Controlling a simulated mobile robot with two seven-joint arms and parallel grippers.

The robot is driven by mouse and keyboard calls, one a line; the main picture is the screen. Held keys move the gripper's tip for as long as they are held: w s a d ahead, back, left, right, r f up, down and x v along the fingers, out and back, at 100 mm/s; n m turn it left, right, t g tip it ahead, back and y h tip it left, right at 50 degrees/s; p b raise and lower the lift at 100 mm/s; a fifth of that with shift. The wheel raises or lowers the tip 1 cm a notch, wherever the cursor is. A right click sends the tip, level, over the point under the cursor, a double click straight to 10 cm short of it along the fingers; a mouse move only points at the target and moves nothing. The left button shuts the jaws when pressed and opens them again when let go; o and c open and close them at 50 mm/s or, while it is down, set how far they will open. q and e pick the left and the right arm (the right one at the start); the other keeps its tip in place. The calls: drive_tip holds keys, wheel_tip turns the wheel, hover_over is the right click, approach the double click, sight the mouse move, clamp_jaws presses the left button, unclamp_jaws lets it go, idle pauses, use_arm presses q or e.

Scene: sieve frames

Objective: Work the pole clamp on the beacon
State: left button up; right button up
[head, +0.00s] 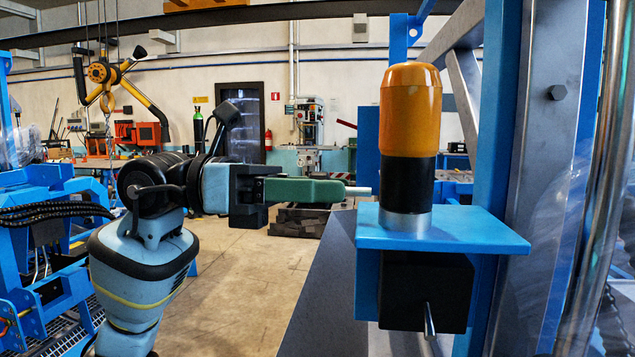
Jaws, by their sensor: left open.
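The beacon (410,105) has an orange dome on a black body with a silver collar. It stands upright on a blue bracket plate (470,236). Under the plate is a black block, apparently the pole clamp (415,285), with a thin metal pin (429,319) sticking out low at its front. My left gripper (359,190) comes in from the left, level with the beacon's lower black part. Its green finger part ends in a thin metal tip, just left of the beacon in the picture, apparently apart from it. It is seen side-on and is open. My right gripper is out of view.
A blue and grey steel upright (500,120) stands close behind and right of the beacon, with a shiny pole (600,200) at the far right. A dark grey panel (320,290) slopes below left of the bracket. Blue machinery (45,240) stands at the left. The floor between is clear.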

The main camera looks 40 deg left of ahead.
use_arm(q)
drive_tip(key=c, duration=1)
